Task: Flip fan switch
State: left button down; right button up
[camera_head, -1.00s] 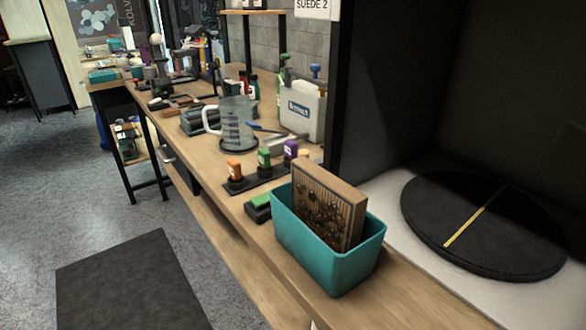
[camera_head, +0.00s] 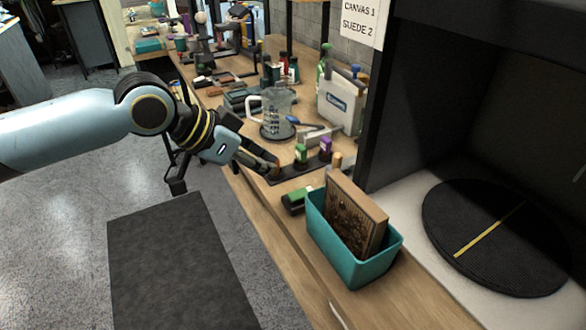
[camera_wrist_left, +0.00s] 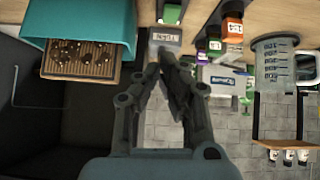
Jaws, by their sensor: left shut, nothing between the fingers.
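My left gripper (camera_head: 272,165) reaches in from the left over the bench, its fingers at the rack of small bottles. In the left wrist view my left gripper (camera_wrist_left: 167,55) has its fingertips together, with nothing between them. A small grey plate (camera_wrist_left: 165,36) with upside-down lettering that looks like "FAN" shows just beyond the fingertips. I cannot make out a switch lever; the fingers may hide it. I cannot pick out this plate in the head view. My right gripper is not in view.
A teal bin (camera_head: 338,255) holding a brown bristled block (camera_head: 355,215) stands near the dark booth with a round black turntable (camera_head: 490,240).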

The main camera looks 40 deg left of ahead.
pick_arm(q)
jog(key=shift+a+r+m+p, duration=0.15)
jog(key=shift+a+r, duration=0.1)
jog(key=shift+r, duration=0.35)
jog(key=shift+a+r+m+p, duration=0.15)
jog(key=shift+a+r, duration=0.05)
jog(key=shift+r, duration=0.35)
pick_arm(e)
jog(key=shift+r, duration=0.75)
pick_arm(q)
jog(key=shift+f, duration=0.1)
send_over(293, 198)
jog(key=f, duration=0.7)
jog(key=shift+w+d+b, duration=0.1)
jog(key=shift+w+b, duration=0.1)
jog(key=shift+b, duration=0.15)
notch_tip(293, 198, down, 3)
jog(key=shift+s+r, duration=0.1)
jog(key=shift+r, duration=0.05)
jog(key=shift+f, duration=0.65)
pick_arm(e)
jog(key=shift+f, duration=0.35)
